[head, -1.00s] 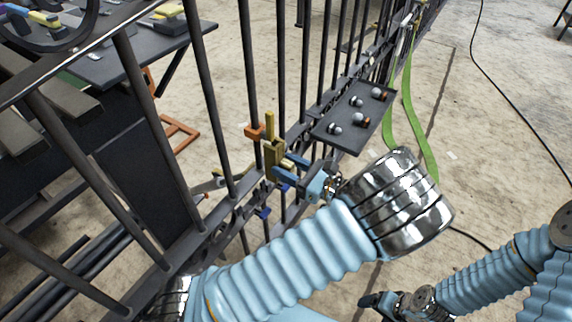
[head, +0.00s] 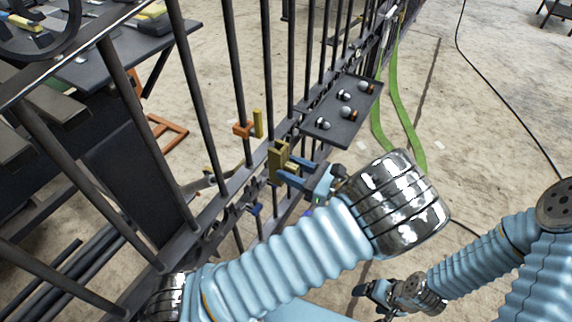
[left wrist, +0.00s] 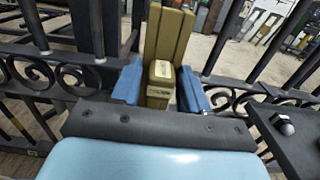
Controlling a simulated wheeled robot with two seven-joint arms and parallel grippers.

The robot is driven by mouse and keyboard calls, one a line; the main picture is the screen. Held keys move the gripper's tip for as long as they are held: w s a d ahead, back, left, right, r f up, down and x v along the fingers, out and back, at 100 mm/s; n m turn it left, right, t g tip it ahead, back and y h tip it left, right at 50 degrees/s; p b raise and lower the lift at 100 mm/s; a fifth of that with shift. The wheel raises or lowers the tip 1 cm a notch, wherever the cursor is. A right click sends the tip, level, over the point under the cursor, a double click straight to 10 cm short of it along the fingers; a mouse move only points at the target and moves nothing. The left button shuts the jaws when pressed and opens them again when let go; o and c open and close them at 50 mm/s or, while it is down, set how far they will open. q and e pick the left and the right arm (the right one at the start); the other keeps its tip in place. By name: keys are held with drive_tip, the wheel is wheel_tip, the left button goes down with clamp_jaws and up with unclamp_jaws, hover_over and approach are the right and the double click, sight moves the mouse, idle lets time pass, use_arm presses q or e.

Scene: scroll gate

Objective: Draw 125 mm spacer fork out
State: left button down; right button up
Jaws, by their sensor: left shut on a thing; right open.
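The spacer fork (head: 277,163) is a mustard-brown block beside the gate bars in the head view. In the left wrist view the fork (left wrist: 166,42) shows two long parallel prongs pointing away and a short grip block with a pale label I cannot read. My left gripper (head: 297,172) is shut on the grip block, with a blue finger on each side in the left wrist view (left wrist: 160,88). Whether the prongs are wholly clear of the gate is hard to tell. My right gripper (head: 373,297) is open and empty, low in the head view, away from the gate.
The dark gate (head: 190,95) runs diagonally. An orange clamp (head: 242,130) and an upright yellow piece (head: 258,123) are at its bars. A dark tray (head: 343,132) with several knobs is close beyond my left gripper. A green strap (head: 405,135) hangs behind it. Floor at right is open.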

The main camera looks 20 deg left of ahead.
use_arm(q)
drive_tip(key=shift+s+d+p, duration=0.2)
drive_tip(key=shift+d+p, duration=0.05)
drive_tip(key=shift+d, duration=1.2)
drive_tip(key=shift+s+d+p, duration=0.2)
drive_tip(key=shift+d, duration=1.25)
